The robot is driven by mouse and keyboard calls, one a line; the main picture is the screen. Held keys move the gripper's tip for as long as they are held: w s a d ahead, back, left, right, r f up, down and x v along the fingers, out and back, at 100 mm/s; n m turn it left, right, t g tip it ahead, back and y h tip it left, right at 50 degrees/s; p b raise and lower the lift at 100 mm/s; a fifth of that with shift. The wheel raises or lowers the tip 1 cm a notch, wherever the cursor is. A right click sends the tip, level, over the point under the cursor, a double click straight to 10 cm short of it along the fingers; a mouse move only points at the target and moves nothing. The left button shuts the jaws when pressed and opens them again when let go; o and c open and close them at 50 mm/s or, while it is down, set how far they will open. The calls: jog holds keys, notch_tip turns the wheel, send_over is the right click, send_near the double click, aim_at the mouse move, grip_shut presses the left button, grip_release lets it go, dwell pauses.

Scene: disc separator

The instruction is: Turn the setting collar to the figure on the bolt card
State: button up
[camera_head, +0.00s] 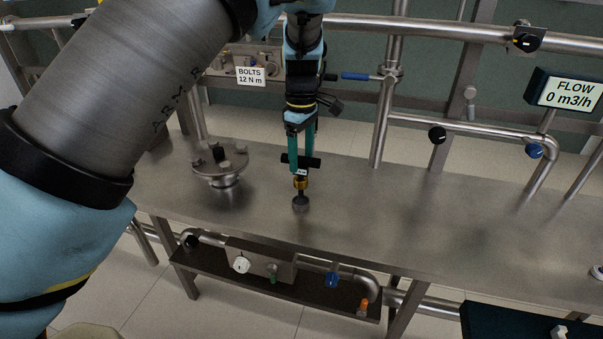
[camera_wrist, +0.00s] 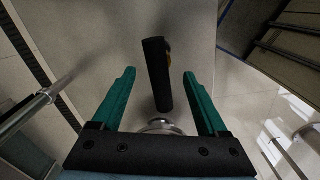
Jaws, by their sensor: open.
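The bolt card (camera_head: 250,76) is a white plate at the back left, reading "BOLTS 12 N m". A tool with a black crossbar handle (camera_head: 314,162) stands upright on the steel bench. Below the handle is its brass-coloured setting collar (camera_head: 300,184), above a dark round foot (camera_head: 300,203). The collar's figure is too small to read. My gripper (camera_head: 302,152) points down at the tool, its teal fingers open around the handle's middle. In the wrist view the black handle (camera_wrist: 155,70) lies between the open fingers (camera_wrist: 159,76), and a sliver of yellow collar (camera_wrist: 169,60) shows.
A round flange (camera_head: 221,168) with bolts stands on the bench left of the tool. The steel bench (camera_head: 420,225) is clear to the right. Pipes with a blue-handled valve (camera_head: 357,76) rise behind. A display (camera_head: 570,93) reads "FLOW 0 m3/h".

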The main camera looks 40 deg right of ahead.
notch_tip(320, 180, up, 5)
jog(key=shift+f+b, duration=0.1)
jog(key=shift+b, duration=0.3)
jog(key=w+a, duration=0.6)
jog(key=a, duration=0.7)
jog(key=w+a, duration=0.6)
jog(key=a, duration=0.7)
jog(key=s+a+m, duration=0.2)
jog(key=s+a, duration=0.1)
jog(key=a, duration=0.8)
jog(key=s+a+m+t, duration=0.1)
jog(key=s+a, duration=0.3)
jog(key=a, duration=0.8)
jog(key=shift+m+t, duration=0.3)
jog(key=shift+m, duration=0.6)
